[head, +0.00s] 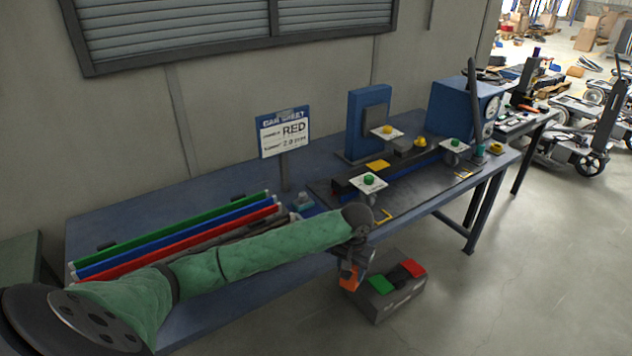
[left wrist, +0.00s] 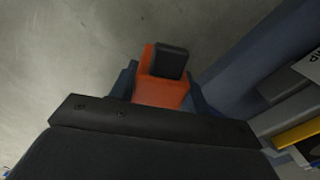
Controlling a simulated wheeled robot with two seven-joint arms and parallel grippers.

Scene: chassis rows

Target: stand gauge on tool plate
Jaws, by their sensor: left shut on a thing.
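My left arm reaches across the front of the blue workbench, and its left gripper (head: 352,268) is past the bench's front edge, pointing down. It is shut on an orange block with a dark top, which I take as the gauge (head: 347,279). The gauge also shows in the left wrist view (left wrist: 160,92), between the jaws, with grey floor behind it. A dark plate (head: 408,198) with yellow corner marks lies on the bench, to the right of the gripper; I cannot tell for sure whether it is the tool plate. My right gripper is not in view.
Green, blue and red bars (head: 180,232) lie at the bench's left. A rail with several coloured knobs (head: 368,180) and a blue machine (head: 458,108) are to the right. A grey box with coloured pads (head: 380,306) is low in front.

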